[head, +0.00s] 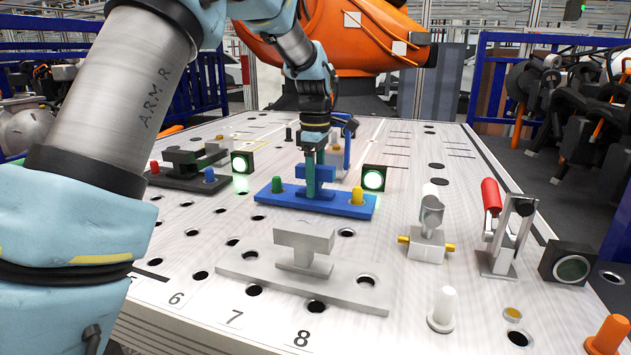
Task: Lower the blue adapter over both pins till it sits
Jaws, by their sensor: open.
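The blue adapter (337,207), a flat plate with a raised blue handle, lies near the middle of the table and looks level. A green pin (277,184) stands up at its left end and a yellow pin (357,196) at its right end. Both pin tops show above the plate. My gripper (314,180) points down at the handle, its green fingers in front of and around it. The jaws are open, and any small gap to the handle is too fine to see. The plate's underside is hidden.
A grey adapter (340,292) lies in front. A black one (188,179) with red and blue pins is at left. Lit boxes (374,179) stand behind. A red-handled clamp (497,230), a grey fixture (427,245) and white and orange pins are at right.

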